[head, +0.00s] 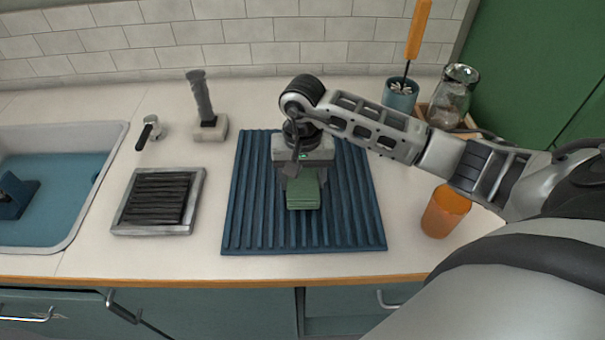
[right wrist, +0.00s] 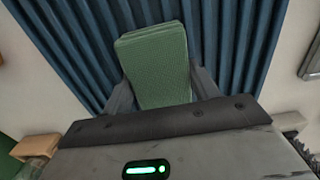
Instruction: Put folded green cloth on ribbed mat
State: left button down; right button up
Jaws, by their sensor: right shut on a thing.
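The folded green cloth (head: 303,193) is a small layered block over the middle of the ribbed mat. The ribbed mat (head: 345,228) is dark blue and lies flat on the counter. My right gripper (head: 302,176) is shut on the cloth, coming down from above the mat. In the right wrist view, the cloth (right wrist: 158,65) sits between the two fingers (right wrist: 160,92), with blue ribs behind it. I cannot tell whether the cloth touches the mat. My left gripper is not in view.
A grey tray with dark slats (head: 201,188) and a sink (head: 75,222) are at left. An orange cup (head: 446,211) stands right of the mat. A blue pot (head: 399,95) with an orange-handled brush and a glass jar (head: 452,97) stand at back right. The mat's left part is clear.

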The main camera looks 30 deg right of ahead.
aim_at(303, 177)
jog(key=shift+f+b, duration=0.25)
jog(key=shift+b, duration=0.05)
jog(key=o, duration=1)
jog(key=shift+r, duration=0.1)
jog(key=shift+c, duration=0.2)
jog(key=shift+r, duration=0.15)
notch_tip(303, 177, up, 12)
jog(key=shift+w+b, duration=0.15)
jog(key=shift+b, duration=0.3)
jog(key=shift+d, duration=0.1)
